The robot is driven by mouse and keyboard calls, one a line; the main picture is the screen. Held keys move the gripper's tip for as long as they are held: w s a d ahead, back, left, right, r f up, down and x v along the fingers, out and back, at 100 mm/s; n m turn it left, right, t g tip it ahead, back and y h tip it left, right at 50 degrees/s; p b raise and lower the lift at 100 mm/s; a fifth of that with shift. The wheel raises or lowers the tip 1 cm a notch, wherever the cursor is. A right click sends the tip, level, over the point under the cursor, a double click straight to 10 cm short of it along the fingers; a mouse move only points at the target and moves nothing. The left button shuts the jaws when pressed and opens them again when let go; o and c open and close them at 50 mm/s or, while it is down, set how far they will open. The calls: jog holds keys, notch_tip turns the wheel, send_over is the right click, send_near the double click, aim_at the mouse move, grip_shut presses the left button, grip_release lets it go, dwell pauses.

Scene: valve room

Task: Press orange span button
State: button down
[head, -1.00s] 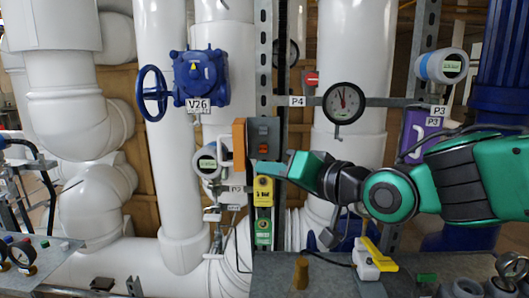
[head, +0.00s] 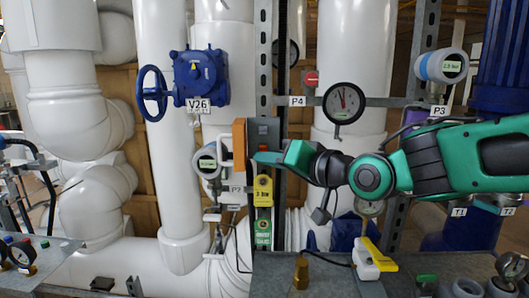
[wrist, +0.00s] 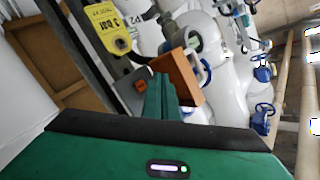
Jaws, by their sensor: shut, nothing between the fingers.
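A small grey box (head: 263,128) is fixed to the upright metal rail, right of an orange-brown board (head: 239,145). In the wrist view the box (wrist: 128,97) shows a small orange-red button (wrist: 140,85) on its face. My gripper (head: 257,158) is shut and empty, its green fingertips at the lower part of the box and covering some of it in the head view. In the wrist view the gripper (wrist: 160,82) points up between the box and the board (wrist: 181,76). I cannot tell whether the fingertips touch the button.
A yellow tag (head: 263,190) and a green tag (head: 263,228) hang below the box. A pressure gauge (head: 343,103) is above my arm. Blue valve V26 (head: 200,78) is at the left. A grey bench with a yellow-handled valve (head: 376,255) lies below.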

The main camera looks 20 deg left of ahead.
jog(key=shift+w+a, duration=0.2)
jog(key=shift+w, duration=0.6)
jog(key=shift+w+a, duration=0.15)
jog(key=shift+w, duration=0.65)
jog(key=shift+w, duration=0.1)
dwell(0.8)
jog(key=shift+w+a, duration=0.15)
jog(key=shift+w, duration=0.1)
jog(key=shift+w+a, duration=0.1)
jog(key=shift+w, duration=0.35)
dwell(0.9)
jog(key=shift+s, duration=0.1)
jog(key=shift+s+d, duration=0.2)
jog(key=shift+s, duration=0.55)
jog(key=s, duration=0.2)
jog(key=s+d, duration=0.1)
jog(key=s, duration=0.2)
jog(key=shift+d, duration=0.1)
dwell(0.4)
